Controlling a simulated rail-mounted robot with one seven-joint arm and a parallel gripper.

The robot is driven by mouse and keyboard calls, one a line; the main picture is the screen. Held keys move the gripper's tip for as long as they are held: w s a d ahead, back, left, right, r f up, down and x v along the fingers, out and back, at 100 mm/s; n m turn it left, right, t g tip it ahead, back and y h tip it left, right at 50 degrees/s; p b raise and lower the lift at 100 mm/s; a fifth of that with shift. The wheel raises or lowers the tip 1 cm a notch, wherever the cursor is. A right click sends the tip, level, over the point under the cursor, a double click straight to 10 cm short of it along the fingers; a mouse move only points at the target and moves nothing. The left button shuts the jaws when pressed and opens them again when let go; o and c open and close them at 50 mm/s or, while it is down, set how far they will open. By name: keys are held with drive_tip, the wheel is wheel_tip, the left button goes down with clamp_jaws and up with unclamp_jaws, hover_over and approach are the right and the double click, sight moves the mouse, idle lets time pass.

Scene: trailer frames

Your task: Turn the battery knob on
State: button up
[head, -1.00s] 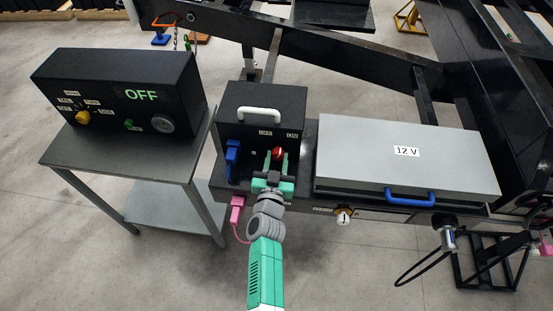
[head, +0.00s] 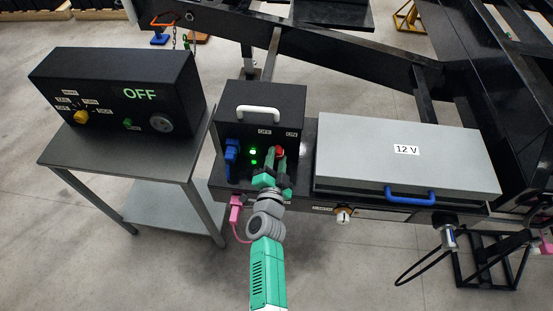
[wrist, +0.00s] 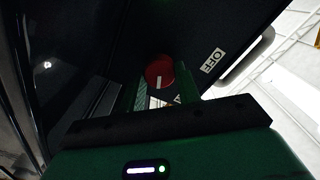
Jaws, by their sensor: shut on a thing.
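The battery knob (head: 280,153) is red and sits on the front of a black box (head: 262,96), below the OFF and ON labels. My gripper (head: 276,158) is at the knob with its green fingers around it, shut on it. In the wrist view the red knob (wrist: 159,72), with a white mark on its face, shows between the fingers (wrist: 160,88). Two green lights (head: 253,157) are lit on the box front, left of the knob. The fingers partly hide the knob.
A blue plug (head: 232,151) stands out from the box left of my gripper. A grey 12 V case (head: 350,150) with a blue handle is close on the right. A side table (head: 120,160) on the left carries a black panel (head: 117,85) reading OFF.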

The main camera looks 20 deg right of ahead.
drive_tip(key=shift+m, duration=0.5)
drive_tip(key=o, duration=1)
drive_tip(key=p+v, duration=0.2)
drive_tip(key=v, duration=0.1)
drive_tip(key=p+v, duration=0.3)
drive_tip(key=shift+s+a+r, duration=0.2)
drive_tip(key=shift+s, duration=0.15)
drive_tip(key=shift+s+a+f, duration=0.25)
drive_tip(key=shift+s, duration=0.25)
